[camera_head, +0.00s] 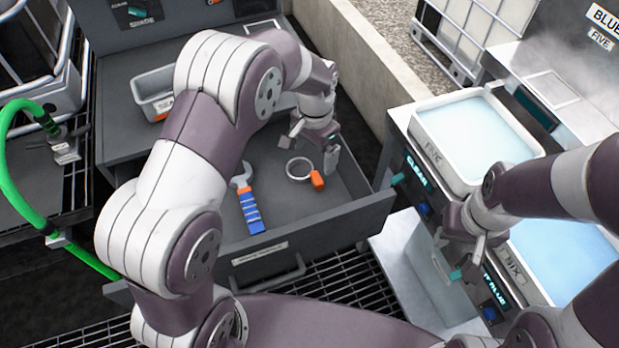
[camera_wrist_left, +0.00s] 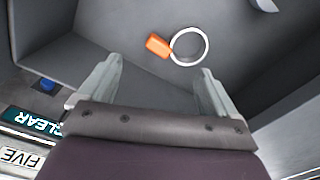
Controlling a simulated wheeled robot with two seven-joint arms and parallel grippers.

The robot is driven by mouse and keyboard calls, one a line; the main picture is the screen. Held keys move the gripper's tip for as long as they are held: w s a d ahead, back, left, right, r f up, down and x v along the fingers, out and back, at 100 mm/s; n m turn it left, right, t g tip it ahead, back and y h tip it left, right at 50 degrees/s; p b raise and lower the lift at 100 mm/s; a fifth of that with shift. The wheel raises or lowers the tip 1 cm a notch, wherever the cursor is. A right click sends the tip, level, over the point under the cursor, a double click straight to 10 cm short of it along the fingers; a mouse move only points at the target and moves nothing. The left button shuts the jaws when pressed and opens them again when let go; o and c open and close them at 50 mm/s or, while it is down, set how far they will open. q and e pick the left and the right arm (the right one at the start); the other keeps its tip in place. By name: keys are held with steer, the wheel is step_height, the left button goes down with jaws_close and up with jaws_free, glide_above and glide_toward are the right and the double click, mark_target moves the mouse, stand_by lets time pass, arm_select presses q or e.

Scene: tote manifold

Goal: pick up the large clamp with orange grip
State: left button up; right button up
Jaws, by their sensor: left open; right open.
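The large clamp, a metal ring with an orange grip (camera_head: 317,180), lies on the floor of the open grey drawer (camera_head: 350,222). It also shows in the left wrist view as a pale ring with an orange block (camera_wrist_left: 158,45) on its left side. My left gripper (camera_head: 312,150) is in the drawer area just beyond the clamp, its fingers spread and empty. In the left wrist view, the clamp appears ahead of and between the open fingers (camera_wrist_left: 158,70), apart from them. My right gripper (camera_head: 468,250) is open beside the basin station at the right, far from the clamp.
A wrench with a blue handle (camera_head: 249,208) lies left of the clamp in the drawer. A grey bin (camera_head: 153,92) stands on the cabinet behind. A low wall (camera_head: 350,70) runs beyond the drawer. Liquid-filled basins (camera_head: 468,125) stand at the right. A green hose (camera_head: 22,190) is at the left.

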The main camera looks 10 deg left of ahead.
arm_select(q)
glide_above(311, 187)
steer(key=f, duration=0.6)
steer(key=shift+w+d+f, duration=0.1)
steer(key=shift+d+f, duration=0.05)
steer(key=shift+d, duration=0.1)
steer(key=f, duration=0.5)
steer(key=shift+a+b, duration=0.25)
steer(key=shift+b, duration=0.15)
steer(key=c, duration=1.2)
